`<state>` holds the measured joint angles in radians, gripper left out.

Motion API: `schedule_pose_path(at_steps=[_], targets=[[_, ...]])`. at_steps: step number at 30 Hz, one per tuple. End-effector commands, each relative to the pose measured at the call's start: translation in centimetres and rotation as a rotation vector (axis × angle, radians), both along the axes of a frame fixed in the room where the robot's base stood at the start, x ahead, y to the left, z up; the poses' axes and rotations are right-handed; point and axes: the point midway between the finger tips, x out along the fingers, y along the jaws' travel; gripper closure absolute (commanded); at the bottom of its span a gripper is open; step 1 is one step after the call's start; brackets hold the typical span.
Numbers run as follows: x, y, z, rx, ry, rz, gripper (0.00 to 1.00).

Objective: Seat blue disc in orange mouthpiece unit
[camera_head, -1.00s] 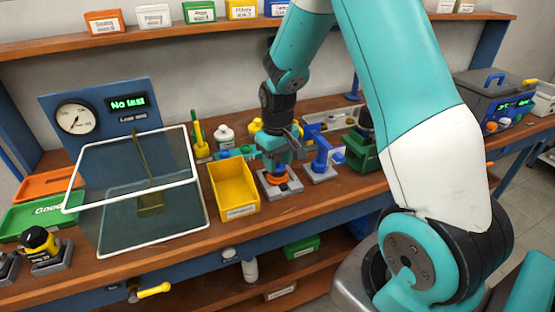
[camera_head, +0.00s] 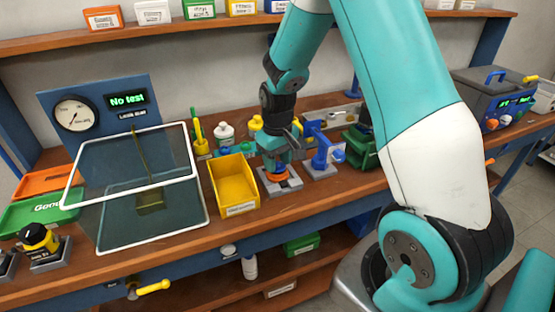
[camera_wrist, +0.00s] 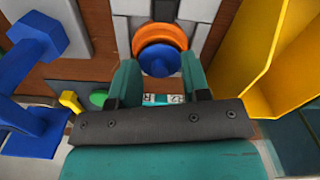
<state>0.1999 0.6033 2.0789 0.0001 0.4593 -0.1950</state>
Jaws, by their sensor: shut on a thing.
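The orange mouthpiece unit (camera_head: 276,178) sits on a grey stand (camera_head: 287,187) on the bench. In the wrist view its orange ring (camera_wrist: 160,32) faces up between grey blocks. The blue disc (camera_wrist: 160,60) is between the teal fingertips of my gripper (camera_wrist: 160,78), which is shut on it. The disc overlaps the near part of the orange ring; whether it lies inside or just above the ring, I cannot tell. In the head view my gripper (camera_head: 275,160) points down directly over the unit and hides most of the disc.
A yellow bin (camera_head: 234,187) stands close on the left of the stand. A blue press-like fixture (camera_head: 322,155) stands close on the right, with a green box (camera_head: 361,152) beyond it. A clear shield with a white frame (camera_head: 150,234) is further left.

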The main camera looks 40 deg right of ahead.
Motion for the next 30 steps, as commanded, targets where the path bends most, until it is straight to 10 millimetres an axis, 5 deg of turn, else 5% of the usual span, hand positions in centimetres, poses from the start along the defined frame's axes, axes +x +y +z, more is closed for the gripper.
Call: schedule_pose_path(at_steps=[21,22,25,30], targets=[[0.01,0.00,-0.70,0.000,0.000,-0.004,0.79],[0.01,0.00,-0.70,0.000,0.000,-0.004,0.55],[0.01,0.00,-0.70,0.000,0.000,-0.003,0.32],[0.01,0.00,-0.70,0.000,0.000,-0.003,0.27]])
